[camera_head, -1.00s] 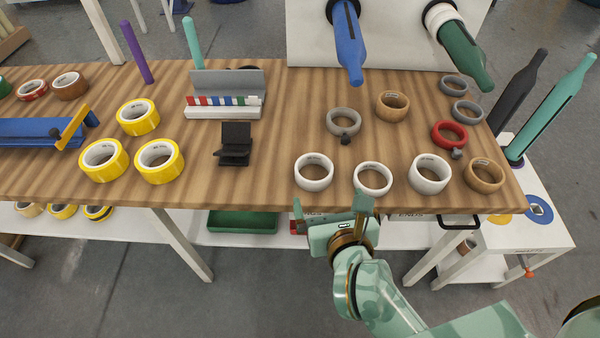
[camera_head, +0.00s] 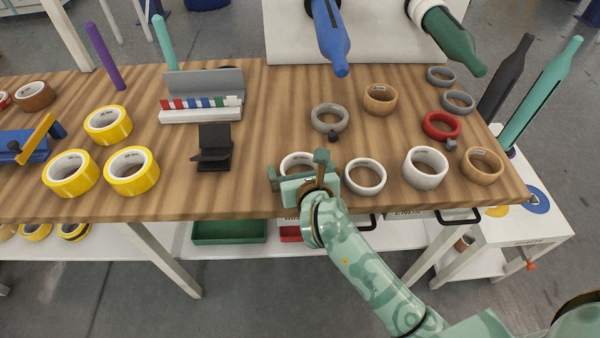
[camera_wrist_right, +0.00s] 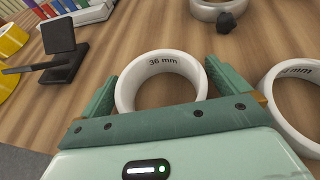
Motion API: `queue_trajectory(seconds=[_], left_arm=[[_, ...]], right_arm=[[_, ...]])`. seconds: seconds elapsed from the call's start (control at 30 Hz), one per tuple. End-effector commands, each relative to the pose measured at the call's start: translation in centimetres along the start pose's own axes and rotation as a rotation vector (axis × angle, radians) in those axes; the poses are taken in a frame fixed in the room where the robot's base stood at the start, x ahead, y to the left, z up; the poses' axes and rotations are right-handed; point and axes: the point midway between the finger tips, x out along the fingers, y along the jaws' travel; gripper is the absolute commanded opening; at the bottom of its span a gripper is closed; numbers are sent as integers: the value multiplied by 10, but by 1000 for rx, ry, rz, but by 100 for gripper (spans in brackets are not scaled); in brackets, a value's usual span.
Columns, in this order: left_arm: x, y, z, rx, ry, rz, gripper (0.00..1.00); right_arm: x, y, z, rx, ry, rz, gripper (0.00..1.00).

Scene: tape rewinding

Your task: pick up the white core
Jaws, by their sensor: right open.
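A white core (camera_head: 297,155) lies flat near the table's front edge, the leftmost of three white rings. My right gripper (camera_head: 298,169) is open at it and hides its front part. In the right wrist view, the white core (camera_wrist_right: 163,62), marked "36 mm", sits between the two open fingers (camera_wrist_right: 160,80), one on each side; whether they touch it I cannot tell. Two more white cores stand to the right, a thin one (camera_head: 365,163) and a thicker one (camera_head: 425,153). My left gripper is not in view.
Grey (camera_head: 329,106) and brown (camera_head: 380,91) rings lie behind, a red ring (camera_head: 441,118) and a brown ring (camera_head: 482,152) to the right. A black stand (camera_head: 214,140) and several yellow tape rolls (camera_head: 131,170) are to the left. Bare wood (camera_head: 235,190) lies left of my gripper.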

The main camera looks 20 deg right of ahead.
Motion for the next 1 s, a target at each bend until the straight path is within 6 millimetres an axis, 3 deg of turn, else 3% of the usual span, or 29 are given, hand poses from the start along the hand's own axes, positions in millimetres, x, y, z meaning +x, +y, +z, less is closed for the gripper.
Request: queue_trajectory(seconds=[0.2, 0.37, 0.73, 0.97, 1.0], left_arm=[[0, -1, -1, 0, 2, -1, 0], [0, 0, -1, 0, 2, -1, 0], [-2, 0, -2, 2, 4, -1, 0], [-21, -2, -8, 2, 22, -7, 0], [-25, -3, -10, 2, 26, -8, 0]], right_arm=[[1, 0, 1, -1, -1, 0, 100], [1, 0, 1, -1, -1, 0, 58], [-1, 0, 5, -1, -2, 0, 58], [-14, 0, 37, -2, -9, 1, 58], [-23, -2, 41, -2, -6, 0, 58]])
